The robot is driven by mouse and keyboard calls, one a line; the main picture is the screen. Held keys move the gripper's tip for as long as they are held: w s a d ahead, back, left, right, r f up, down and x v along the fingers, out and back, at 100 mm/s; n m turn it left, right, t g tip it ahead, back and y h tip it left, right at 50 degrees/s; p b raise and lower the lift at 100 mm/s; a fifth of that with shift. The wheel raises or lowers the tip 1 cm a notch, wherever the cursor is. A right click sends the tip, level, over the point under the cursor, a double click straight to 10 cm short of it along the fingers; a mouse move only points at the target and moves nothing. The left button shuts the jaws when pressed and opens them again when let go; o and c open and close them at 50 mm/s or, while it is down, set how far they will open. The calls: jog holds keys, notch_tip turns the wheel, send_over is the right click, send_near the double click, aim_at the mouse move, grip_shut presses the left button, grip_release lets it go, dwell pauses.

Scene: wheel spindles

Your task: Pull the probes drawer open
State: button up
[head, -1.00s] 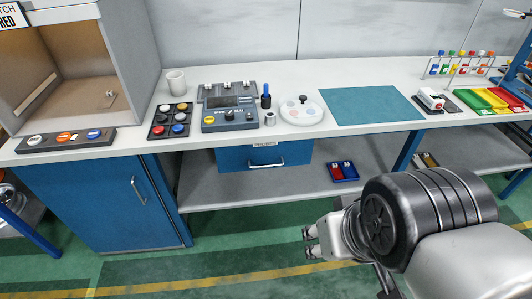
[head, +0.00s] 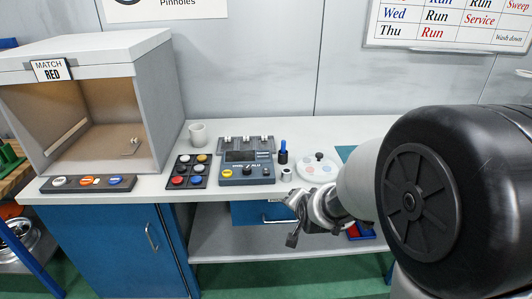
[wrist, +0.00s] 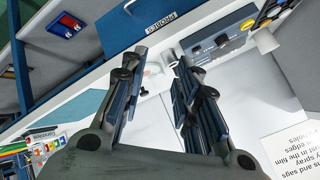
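The blue probes drawer (head: 246,212) hangs under the bench top in the head view, its front partly hidden by my gripper. It looks shut. Its bar handle (head: 276,221) shows just beside my fingers. My gripper (head: 291,219) is open and empty in front of the drawer. In the wrist view the two fingers (wrist: 157,62) stand apart with bench top between them. I see no contact with the handle.
The white bench top (head: 330,130) carries a meter (head: 247,172), a button pad (head: 188,172), a mug (head: 198,133) and a round dish (head: 317,168). A blue cabinet (head: 100,245) stands left of the drawer. A lower shelf (head: 235,245) runs underneath, with a blue tray (head: 360,232).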

jog(key=w+f+m+t, duration=0.1)
jog(key=w+f+m, duration=0.1)
jog(key=w+f, duration=0.35)
jog(key=m+t+p, duration=0.2)
jog(key=m+t, duration=0.3)
jog(key=m, duration=0.2)
send_near(282, 222)
jog(key=shift+w+a+f+b, duration=0.1)
jog(key=shift+w+f+b, duration=0.3)
jog(key=shift+w+b, duration=0.95)
jog(key=shift+w+f+b, duration=0.35)
jog(key=shift+w+b, duration=0.2)
jog(key=shift+w, duration=1.55)
jog(key=shift+w+f+b, duration=0.4)
jog(key=shift+w+b, duration=0.55)
jog(key=shift+w, duration=0.75)
grip_shut()
